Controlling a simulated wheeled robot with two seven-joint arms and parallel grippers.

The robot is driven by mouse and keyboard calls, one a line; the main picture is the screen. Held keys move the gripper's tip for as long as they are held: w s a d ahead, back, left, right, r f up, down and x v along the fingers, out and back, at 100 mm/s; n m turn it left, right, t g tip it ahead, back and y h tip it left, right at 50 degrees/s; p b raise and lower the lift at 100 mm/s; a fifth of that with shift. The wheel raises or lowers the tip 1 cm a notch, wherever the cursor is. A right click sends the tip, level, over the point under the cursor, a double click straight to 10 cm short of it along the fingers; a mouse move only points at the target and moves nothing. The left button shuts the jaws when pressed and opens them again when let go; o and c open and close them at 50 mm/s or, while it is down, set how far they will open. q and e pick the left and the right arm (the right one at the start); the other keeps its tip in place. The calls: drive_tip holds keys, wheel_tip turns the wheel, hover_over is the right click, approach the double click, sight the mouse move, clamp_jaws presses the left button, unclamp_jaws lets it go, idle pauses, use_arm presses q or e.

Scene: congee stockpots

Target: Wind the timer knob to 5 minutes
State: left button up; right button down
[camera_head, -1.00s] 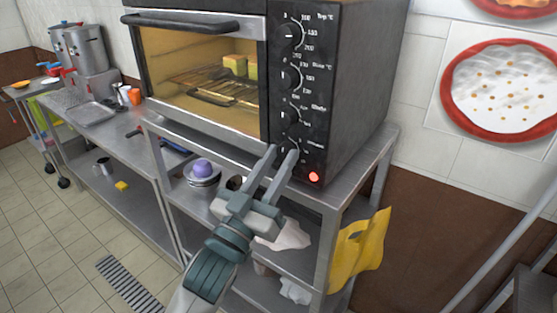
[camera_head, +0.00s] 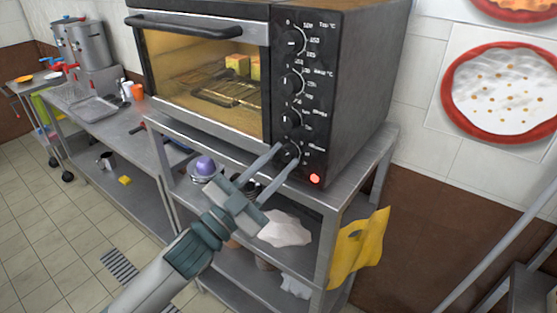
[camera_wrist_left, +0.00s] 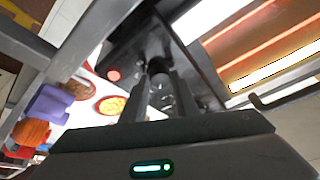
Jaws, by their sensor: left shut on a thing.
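The black oven (camera_head: 335,90) stands on a metal table with a column of round knobs on its front panel. The lowest knob, the timer knob (camera_head: 291,153), sits just above a lit red light (camera_head: 315,179). My left gripper (camera_head: 285,152) reaches up from below with its fingertips at this knob and is shut on it. In the left wrist view the dark knob (camera_wrist_left: 158,68) shows between the two fingers, partly hidden by them. The dial marks beside it are too small to read. My right gripper is not in view.
The metal table edge (camera_head: 232,178) runs below the oven, close to my left gripper. A purple item (camera_head: 204,166) and a white cloth (camera_head: 286,229) are on the shelf below. A yellow cloth (camera_head: 358,250) hangs at the right.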

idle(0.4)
use_arm(q)
drive_tip(key=o, duration=1.1)
drive_tip(key=shift+c, duration=0.2)
drive_tip(key=shift+a+f, duration=0.1)
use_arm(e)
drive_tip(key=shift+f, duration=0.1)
use_arm(q)
drive_tip(key=shift+s+a+f+b, duration=0.3)
drive_tip(key=shift+s+a+b, duration=0.1)
drive_tip(key=shift+s, duration=0.05)
use_arm(e)
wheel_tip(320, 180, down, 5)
drive_tip(key=b, duration=0.4)
use_arm(q)
drive_tip(key=b+v, duration=0.2)
drive_tip(key=v, duration=1.4)
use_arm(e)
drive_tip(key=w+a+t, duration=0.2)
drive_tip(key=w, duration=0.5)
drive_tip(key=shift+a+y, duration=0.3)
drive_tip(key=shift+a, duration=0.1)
use_arm(q)
drive_tip(key=shift+w+a, duration=0.1)
drive_tip(key=shift+w, duration=0.05)
